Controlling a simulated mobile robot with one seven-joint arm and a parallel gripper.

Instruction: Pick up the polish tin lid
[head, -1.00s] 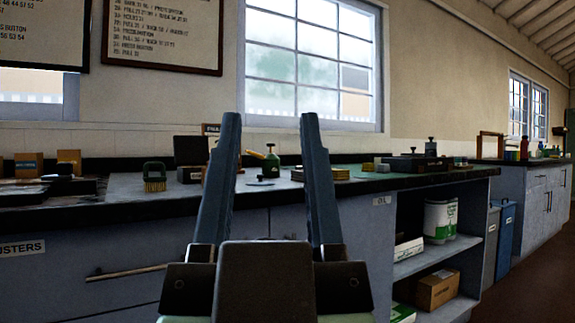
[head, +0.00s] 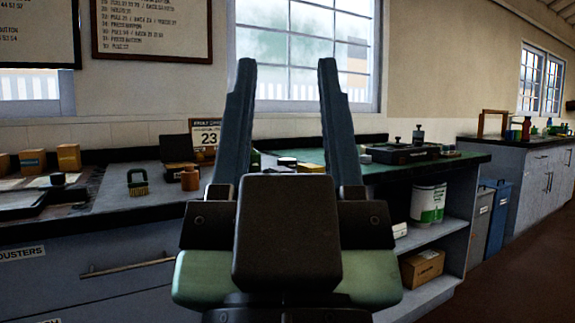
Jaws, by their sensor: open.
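My gripper (head: 287,66) is open and empty, its two dark fingers pointing away from me over the near side of the workbench (head: 105,190).
A brush (head: 137,183), a brown jar (head: 190,179) and a dark open box (head: 177,148) stand left of the fingers. A calendar (head: 205,134) stands behind. Dark equipment (head: 398,153) sits on the green bench top at right. Below are open shelves with a white-green can (head: 428,203).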

